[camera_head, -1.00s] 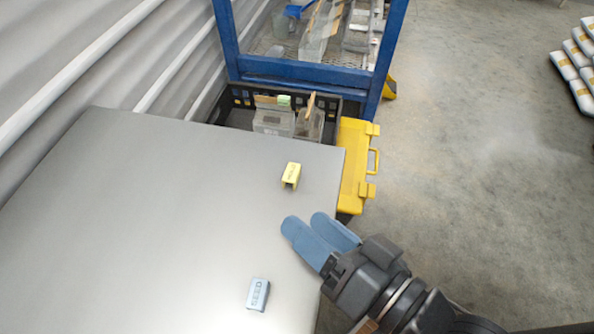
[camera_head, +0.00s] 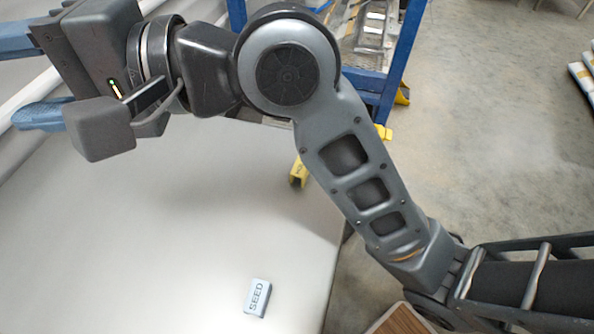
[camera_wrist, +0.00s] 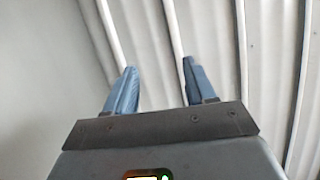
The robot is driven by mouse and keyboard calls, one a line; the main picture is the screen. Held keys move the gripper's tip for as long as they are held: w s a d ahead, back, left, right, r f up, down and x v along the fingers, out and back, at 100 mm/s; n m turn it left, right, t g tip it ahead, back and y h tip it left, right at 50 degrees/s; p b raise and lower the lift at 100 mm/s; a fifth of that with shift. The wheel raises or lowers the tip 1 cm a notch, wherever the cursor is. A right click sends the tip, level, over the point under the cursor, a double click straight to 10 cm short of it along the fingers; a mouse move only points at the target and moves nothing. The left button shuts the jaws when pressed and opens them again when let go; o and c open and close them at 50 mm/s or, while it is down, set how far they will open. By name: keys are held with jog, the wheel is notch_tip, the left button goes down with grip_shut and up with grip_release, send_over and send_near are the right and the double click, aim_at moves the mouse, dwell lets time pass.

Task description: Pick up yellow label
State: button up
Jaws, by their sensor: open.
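The yellow label (camera_head: 298,172) lies on the grey table near its right edge, partly hidden behind my arm in the head view. My gripper (camera_head: 22,80) is at the upper left of the head view, well to the left of the label and raised above the table. Its blue fingers are spread apart with nothing between them. In the wrist view, my gripper (camera_wrist: 155,85) points at the corrugated wall, and the label is not in that view.
A light blue label marked SEED (camera_head: 257,297) lies on the table (camera_head: 170,240) near the front right. A corrugated wall (camera_wrist: 215,40) stands beyond my fingers. A blue frame (camera_head: 408,60) stands behind the table. Most of the tabletop is clear.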

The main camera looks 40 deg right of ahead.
notch_tip(320, 180, down, 4)
jog(key=s+n+g+h+b, duration=0.1)
jog(key=g+h, duration=0.1)
jog(key=g, duration=0.2)
jog(key=m+g+h+b, duration=0.3)
jog(key=m+g+h, duration=0.25)
jog(key=h, duration=0.75)
send_over(300, 167)
jog(key=shift+n+g, duration=0.25)
jog(key=shift+n, duration=0.2)
notch_tip(300, 167, down, 12)
jog(key=shift+s+a+f, duration=0.15)
jog(key=shift+f, duration=0.1)
jog(key=shift+s+d+f, duration=0.1)
jog(key=shift+d+f, duration=0.1)
jog(key=shift+d, duration=0.1)
notch_tip(300, 167, down, 2)
jog(key=shift+f, duration=0.2)
jog(key=shift+w+a+f, duration=0.1)
jog(key=shift+w+f, duration=0.05)
jog(key=shift+f, duration=1.15)
jog(key=shift+w+a+f, duration=0.1)
jog(key=shift+f, duration=1.15)
grip_shut()
